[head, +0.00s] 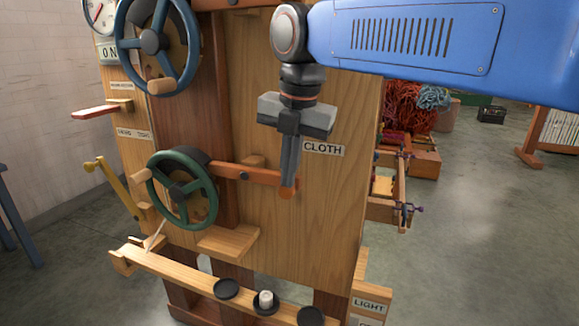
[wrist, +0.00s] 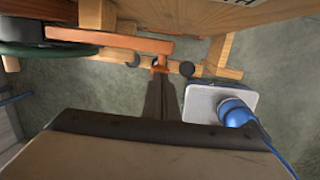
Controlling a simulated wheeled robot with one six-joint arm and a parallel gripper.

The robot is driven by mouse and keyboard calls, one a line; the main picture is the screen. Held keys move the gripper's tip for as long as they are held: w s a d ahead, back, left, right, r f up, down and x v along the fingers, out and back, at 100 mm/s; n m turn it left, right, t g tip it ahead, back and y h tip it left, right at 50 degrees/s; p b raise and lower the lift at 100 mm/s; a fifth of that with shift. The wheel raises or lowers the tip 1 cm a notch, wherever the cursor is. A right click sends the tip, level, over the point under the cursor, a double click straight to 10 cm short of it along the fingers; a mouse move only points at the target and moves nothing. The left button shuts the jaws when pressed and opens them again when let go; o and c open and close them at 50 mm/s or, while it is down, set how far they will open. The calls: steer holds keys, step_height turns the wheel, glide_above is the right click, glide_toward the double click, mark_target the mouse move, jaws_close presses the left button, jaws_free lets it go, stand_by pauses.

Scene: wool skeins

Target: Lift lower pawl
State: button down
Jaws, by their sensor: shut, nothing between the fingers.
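The lower pawl (head: 250,173) is an orange-brown wooden bar on the machine's front board. It runs right from the green handwheel (head: 183,190), nearly level. My gripper (head: 289,180) points down at the pawl's right end, its fingers closed together with nothing between them. In the head view the fingers cover part of that end, and an orange tip shows just below them. In the wrist view the fingertips (wrist: 161,78) are close to the end of the pawl (wrist: 120,40). I cannot tell whether they touch it.
A blue handwheel (head: 155,42) is above. A CLOTH label (head: 323,149) is right of my fingers. A wooden block (head: 228,241) juts out below the pawl. A low rail (head: 190,277) with black discs crosses the bottom. Wool skeins (head: 400,105) lie behind; open floor is at right.

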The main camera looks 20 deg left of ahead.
mark_target(293, 194)
steer(key=shift+f, duration=0.1)
steer(key=shift+d+f+y, duration=0.25)
steer(key=shift+f+y, duration=0.15)
steer(key=shift+f, duration=0.05)
steer(key=shift+d+f+y, duration=0.15)
steer(key=shift+f+y, duration=0.35)
steer(key=shift+f, duration=0.1)
steer(key=shift+d+f+y, duration=0.15)
steer(key=shift+f+y, duration=0.35)
steer(key=shift+f, duration=0.05)
steer(key=shift+a+f, duration=0.1)
steer(key=shift+f, duration=1.8)
steer(key=shift+s+f, duration=0.1)
steer(key=shift+f, duration=0.1)
